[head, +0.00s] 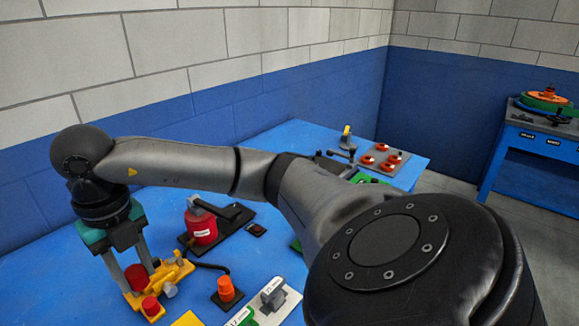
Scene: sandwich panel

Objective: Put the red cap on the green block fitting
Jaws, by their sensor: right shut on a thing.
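My right gripper (133,279) points down at the lower left, its two fingers closed around a red cap (136,274). The cap is at the yellow fitting (176,276); I cannot tell whether it rests on it or is lifted off. A second red cap (151,306) sits on the yellow fitting's near part. Other green pieces show behind my right arm, mostly hidden, so I cannot tell which is the green block fitting. My left gripper is not in view.
A red canister (201,227) stands on a black base on the blue table (60,243). An orange knob (226,289) and a white plate with a grey valve (272,297) are near the front. A grey board with several red-orange rings (367,160) lies at the far end.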

